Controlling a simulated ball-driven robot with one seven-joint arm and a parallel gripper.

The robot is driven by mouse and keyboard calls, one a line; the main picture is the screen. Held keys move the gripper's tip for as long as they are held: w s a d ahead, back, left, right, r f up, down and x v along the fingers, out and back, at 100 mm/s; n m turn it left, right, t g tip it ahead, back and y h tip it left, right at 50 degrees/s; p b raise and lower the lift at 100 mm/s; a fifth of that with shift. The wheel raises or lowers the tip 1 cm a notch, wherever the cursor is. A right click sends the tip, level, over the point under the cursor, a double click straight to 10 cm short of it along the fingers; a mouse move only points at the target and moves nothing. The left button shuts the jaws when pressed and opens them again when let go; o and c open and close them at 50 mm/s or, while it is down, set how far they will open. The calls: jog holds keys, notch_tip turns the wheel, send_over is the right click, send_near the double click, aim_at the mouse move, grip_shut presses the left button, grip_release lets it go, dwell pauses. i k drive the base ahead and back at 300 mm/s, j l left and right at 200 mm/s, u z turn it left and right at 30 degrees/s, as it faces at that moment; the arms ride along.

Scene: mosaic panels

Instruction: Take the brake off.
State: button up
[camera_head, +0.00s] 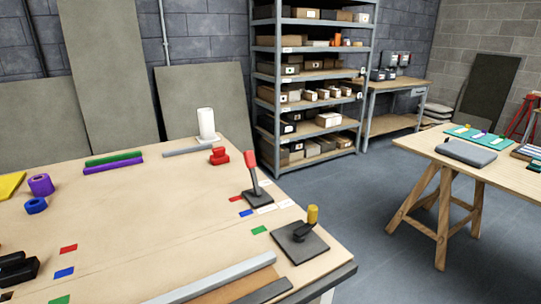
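A lever with a red handle (251,158) stands on a dark base plate near the right edge of the workbench (150,240). It is nearly upright, its top tilted a little to the left. In front of it, near the corner, a dark crank with a yellow knob (312,214) sits on a square dark plate. No label shows which of them is the brake. A black part at the lower left edge looks like my gripper (18,268). It is well apart from both levers, and its fingers are too cut off to tell open from shut.
Coloured patches mark the bench top. Grey and wooden strips (220,284) line the front edge. The middle is mostly clear.

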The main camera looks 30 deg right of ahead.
aim_at(249, 160)
jog(key=i+l, duration=0.2)
jog(key=l, duration=0.2)
jog(key=i+l, duration=0.2)
jog(key=l, duration=0.15)
jog(key=i+l, duration=0.2)
jog(key=l, duration=0.2)
jog(key=i+l, duration=0.2)
jog(key=l, duration=0.2)
jog(key=i+l, duration=0.2)
jog(key=l, duration=0.2)
jog(key=i+l, duration=0.2)
jog(key=l, duration=0.15)
jog(key=i+l, duration=0.2)
jog(key=l, duration=0.2)
jog(key=i+l+u, duration=0.15)
jog(key=l+u, duration=0.25)
jog(key=i+l+u, duration=0.1)
jog(key=l+u, duration=0.15)
jog(key=u, duration=0.2)
jog(key=l+u, duration=0.4)
jog(key=u, duration=0.25)
jog(key=i+j, duration=0.05)
